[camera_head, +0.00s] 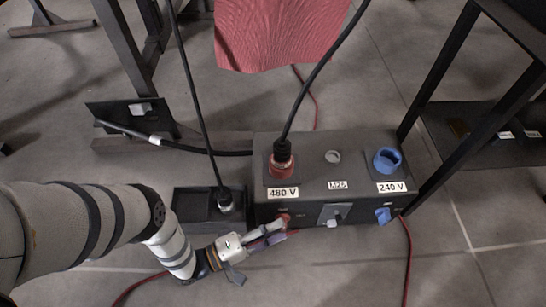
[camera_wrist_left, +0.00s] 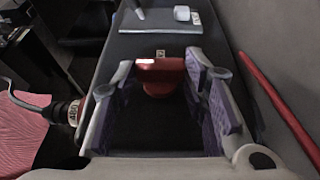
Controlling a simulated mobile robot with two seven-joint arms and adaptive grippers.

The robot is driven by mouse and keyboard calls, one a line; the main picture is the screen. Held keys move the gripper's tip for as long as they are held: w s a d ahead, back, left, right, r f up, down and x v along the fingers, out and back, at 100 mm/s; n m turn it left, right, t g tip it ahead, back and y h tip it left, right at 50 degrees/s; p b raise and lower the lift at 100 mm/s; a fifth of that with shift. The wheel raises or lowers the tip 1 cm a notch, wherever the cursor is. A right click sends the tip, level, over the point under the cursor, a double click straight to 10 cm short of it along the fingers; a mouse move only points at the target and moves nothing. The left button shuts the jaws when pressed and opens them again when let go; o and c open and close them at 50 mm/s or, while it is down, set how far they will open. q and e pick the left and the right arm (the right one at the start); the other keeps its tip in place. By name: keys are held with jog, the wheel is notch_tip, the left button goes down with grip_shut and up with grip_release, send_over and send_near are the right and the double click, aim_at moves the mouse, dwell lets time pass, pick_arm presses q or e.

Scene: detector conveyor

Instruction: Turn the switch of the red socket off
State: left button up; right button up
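The red socket (camera_head: 281,165), labelled 480 V, is on top of the grey box (camera_head: 330,172) and has a black plug and cable in it. Its red switch (camera_head: 284,217) is on the box's front face below the label. In the left wrist view the red switch (camera_wrist_left: 160,72) lies between the fingertips, its bar running across the gap. My left gripper (camera_head: 274,233) is open at the switch, one purple-padded finger on each side; I cannot tell whether they touch it. The gripper partly hides the switch in the head view. My right gripper is not in view.
A blue socket (camera_head: 387,160), labelled 240 V, and its blue switch (camera_head: 383,215) are at the box's right end. A grey switch plate (camera_head: 333,214) sits between the switches. A black box (camera_head: 197,207) with a plugged cable stands left. Black table legs flank the box.

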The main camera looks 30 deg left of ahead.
pick_arm(q)
jog(key=o, duration=0.4)
jog(key=shift+w, duration=0.1)
jog(key=v, duration=1.2)
